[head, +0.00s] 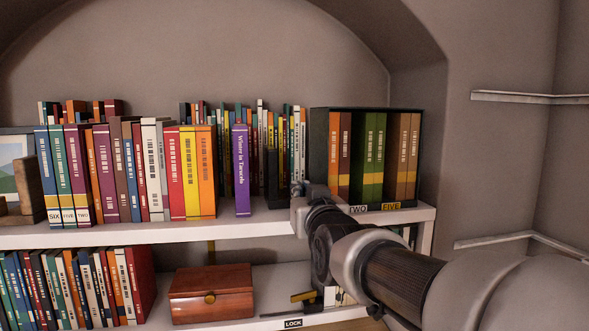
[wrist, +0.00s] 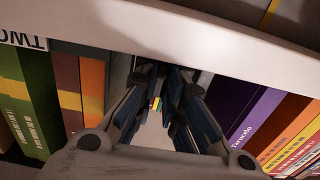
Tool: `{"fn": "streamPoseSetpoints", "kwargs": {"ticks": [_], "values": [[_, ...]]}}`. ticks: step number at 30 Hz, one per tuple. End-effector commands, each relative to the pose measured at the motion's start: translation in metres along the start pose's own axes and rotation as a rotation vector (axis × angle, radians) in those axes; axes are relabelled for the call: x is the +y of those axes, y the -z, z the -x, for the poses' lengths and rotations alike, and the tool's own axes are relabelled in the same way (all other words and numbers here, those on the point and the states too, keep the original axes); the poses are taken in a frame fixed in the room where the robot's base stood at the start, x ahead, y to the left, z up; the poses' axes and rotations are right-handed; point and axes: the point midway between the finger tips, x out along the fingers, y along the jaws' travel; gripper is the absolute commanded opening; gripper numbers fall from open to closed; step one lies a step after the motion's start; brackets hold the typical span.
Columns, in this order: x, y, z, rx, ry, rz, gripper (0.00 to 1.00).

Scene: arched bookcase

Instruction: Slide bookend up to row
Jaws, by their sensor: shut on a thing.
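A black bookend (head: 272,178) stands upright on the upper shelf, left of the boxed set. My gripper (head: 300,195) reaches in from the right, and its tip is at the bookend's right side. In the wrist view my gripper (wrist: 165,85) has its dark fingers close around something dark at the tips; the contact is hard to make out. A purple book (head: 241,170) stands upright left of the bookend, with a gap between them. The row of books ends at an orange book (head: 205,170), with a narrow gap before the purple book.
A black slipcase (head: 319,150) of orange, green and brown books stands close behind and right of my gripper. More books stand in a row behind. The upper shelf's front edge (head: 150,236) runs below. A wooden box (head: 211,293) sits on the lower shelf.

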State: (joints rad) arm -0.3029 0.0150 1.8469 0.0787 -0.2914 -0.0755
Motion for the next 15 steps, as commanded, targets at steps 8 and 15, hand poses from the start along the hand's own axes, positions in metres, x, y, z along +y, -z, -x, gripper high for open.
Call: {"fn": "streamPoseSetpoints", "kwargs": {"ticks": [8,15], "values": [[0.0004,0.0007,0.0000,0.002,-0.001,0.000,0.00],[-0.0056,0.0015,-0.0001,0.003,0.001,-0.001,0.00]]}}
